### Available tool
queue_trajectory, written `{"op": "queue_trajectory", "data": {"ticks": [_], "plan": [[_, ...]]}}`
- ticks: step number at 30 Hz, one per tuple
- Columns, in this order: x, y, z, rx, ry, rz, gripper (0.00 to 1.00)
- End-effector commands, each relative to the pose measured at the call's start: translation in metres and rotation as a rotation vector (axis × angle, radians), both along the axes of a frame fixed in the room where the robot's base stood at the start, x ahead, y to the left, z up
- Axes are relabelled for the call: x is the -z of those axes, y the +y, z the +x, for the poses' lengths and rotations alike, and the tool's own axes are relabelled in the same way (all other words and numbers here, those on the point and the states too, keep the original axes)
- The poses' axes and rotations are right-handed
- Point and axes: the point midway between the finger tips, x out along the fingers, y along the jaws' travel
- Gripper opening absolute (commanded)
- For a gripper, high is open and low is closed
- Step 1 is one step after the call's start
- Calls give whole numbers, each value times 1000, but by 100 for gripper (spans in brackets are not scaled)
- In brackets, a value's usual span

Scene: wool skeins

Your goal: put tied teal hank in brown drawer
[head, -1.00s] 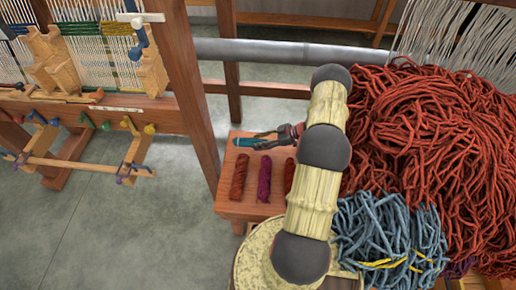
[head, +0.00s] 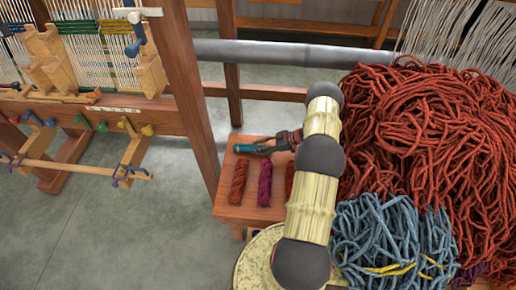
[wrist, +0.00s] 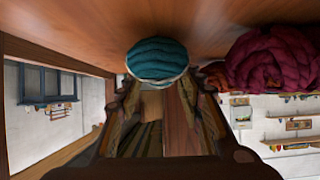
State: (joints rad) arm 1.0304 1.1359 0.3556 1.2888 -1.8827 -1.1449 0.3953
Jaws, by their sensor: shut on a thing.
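The tied teal hank (head: 243,149) is at the far left corner of a small wooden stand, at the tips of my gripper (head: 262,149). In the wrist view the teal hank (wrist: 158,60) shows end-on with a pale band round its lower edge, between the fingertips of my gripper (wrist: 160,80). My gripper is shut on it. The hank is close to the stand's wooden top; I cannot tell whether it touches. I cannot make out a brown drawer in these views.
The wooden stand (head: 230,213) also holds a rust skein (head: 239,182), a magenta skein (head: 265,184) and a red skein (head: 289,178). A large red yarn heap (head: 430,150) and a blue yarn heap (head: 385,235) lie at right. A loom post (head: 190,95) stands close at left.

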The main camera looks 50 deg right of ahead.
Motion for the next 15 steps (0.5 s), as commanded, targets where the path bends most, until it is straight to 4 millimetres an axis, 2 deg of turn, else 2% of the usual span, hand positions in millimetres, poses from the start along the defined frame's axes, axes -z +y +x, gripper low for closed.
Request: {"op": "queue_trajectory", "data": {"ticks": [3,4,13,15], "plan": [[4,0,0,0,1,1,12],[4,0,0,0,1,1,38],[3,0,0,0,1,1,55],[3,0,0,0,1,1,55]]}}
